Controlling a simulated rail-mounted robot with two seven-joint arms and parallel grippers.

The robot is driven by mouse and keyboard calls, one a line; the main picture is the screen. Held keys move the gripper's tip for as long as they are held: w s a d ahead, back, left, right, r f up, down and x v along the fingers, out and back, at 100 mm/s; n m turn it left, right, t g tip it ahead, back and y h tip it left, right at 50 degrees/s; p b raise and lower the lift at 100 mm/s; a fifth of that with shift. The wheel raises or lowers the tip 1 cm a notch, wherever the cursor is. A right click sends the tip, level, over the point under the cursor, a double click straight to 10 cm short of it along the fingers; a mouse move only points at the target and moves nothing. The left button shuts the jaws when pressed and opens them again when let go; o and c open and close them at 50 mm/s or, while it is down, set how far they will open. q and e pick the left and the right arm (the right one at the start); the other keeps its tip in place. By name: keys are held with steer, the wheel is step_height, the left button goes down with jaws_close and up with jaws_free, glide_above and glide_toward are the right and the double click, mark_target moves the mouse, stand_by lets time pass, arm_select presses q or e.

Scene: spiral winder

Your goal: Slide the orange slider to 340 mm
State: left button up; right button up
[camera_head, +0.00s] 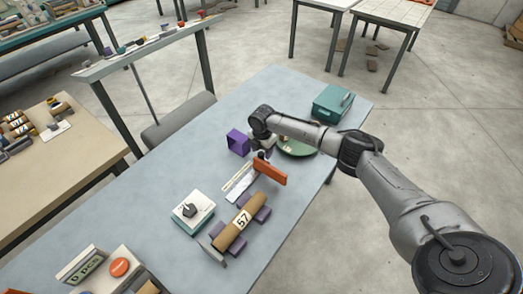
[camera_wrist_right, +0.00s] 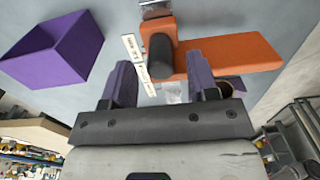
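The orange slider (camera_head: 270,172) is a flat bar with a dark upright knob, on a track at the middle of the table. In the right wrist view, its orange bar (camera_wrist_right: 240,55) spans the upper part and the dark knob (camera_wrist_right: 160,56) stands near its left end. A white scale strip (camera_head: 238,178) runs along the track; it also shows in the wrist view (camera_wrist_right: 139,60), its numbers too small to read. My right gripper (camera_head: 262,151) is at the knob. Its purple fingers (camera_wrist_right: 160,75) are apart, one each side of the knob, with gaps visible. My left gripper is not in view.
A purple open box (camera_head: 237,142) stands close to the left of the gripper. A green round plate (camera_head: 296,147) and a teal box (camera_head: 332,103) lie beyond. A brown roll marked 57 (camera_head: 240,226) on purple supports and a white dial box (camera_head: 193,211) are nearer.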

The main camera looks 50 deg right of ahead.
steer(key=shift+a, duration=0.1)
steer(key=shift+r, duration=0.2)
step_height(320, 180, up, 13)
steer(key=p, duration=0.1)
steer(key=shift+r+p, duration=0.2)
steer(key=shift+p, duration=0.15)
stand_by(0.4)
